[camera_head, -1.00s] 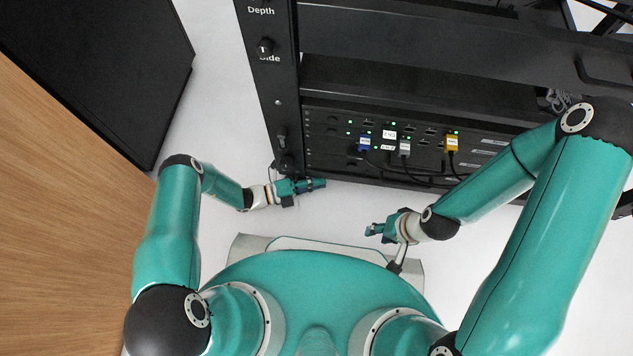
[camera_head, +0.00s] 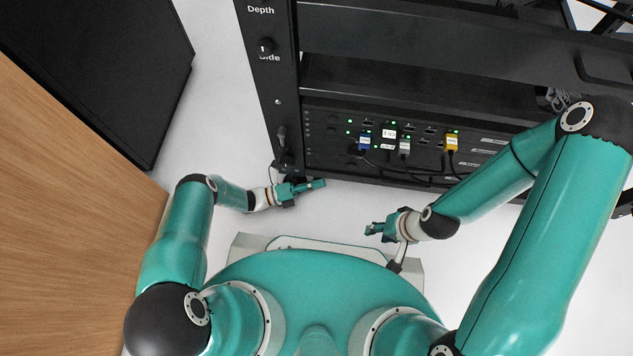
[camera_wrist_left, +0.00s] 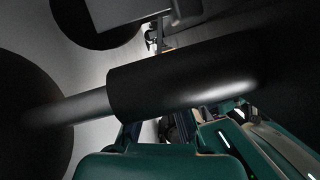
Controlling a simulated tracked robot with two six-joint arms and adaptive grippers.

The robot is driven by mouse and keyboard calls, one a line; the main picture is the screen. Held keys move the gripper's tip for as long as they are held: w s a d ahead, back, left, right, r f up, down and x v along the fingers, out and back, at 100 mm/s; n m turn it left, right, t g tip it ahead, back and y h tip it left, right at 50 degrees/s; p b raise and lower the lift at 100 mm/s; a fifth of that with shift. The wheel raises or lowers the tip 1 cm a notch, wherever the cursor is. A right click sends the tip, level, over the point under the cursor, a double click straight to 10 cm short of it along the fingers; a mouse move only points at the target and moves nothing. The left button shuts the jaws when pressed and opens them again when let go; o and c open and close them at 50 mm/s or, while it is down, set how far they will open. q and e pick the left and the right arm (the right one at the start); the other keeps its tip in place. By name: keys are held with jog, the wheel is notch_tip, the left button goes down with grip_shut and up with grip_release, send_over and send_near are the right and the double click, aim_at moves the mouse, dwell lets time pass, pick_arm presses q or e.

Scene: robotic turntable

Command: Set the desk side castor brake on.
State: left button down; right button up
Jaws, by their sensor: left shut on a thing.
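My left gripper (camera_head: 312,186) is at the foot of the rack desk's left black post (camera_head: 268,75), close to the floor. A dark bar-like lever (camera_wrist_left: 185,80) with a thinner grey rod crosses the left wrist view, close to the camera and over the gripper's teal fingers (camera_wrist_left: 180,135). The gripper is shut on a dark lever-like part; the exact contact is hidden. Dark rounded shapes (camera_wrist_left: 25,110) lie at the left of that view; I cannot tell whether they are the castor. My right gripper (camera_head: 377,231) hangs over open floor, apart from the desk; its jaws are too small to judge.
A panel with plugged blue, white and yellow connectors (camera_head: 404,148) and looping cables is right of the post. A wooden surface (camera_head: 60,220) and black cabinet (camera_head: 110,60) stand left. White floor (camera_head: 215,110) is clear between.

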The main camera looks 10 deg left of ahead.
pick_arm(q)
jog(key=shift+f, duration=0.2)
jog(key=c, duration=1.6)
grip_release()
jog(key=shift+o, duration=0.2)
jog(key=shift+r, duration=0.2)
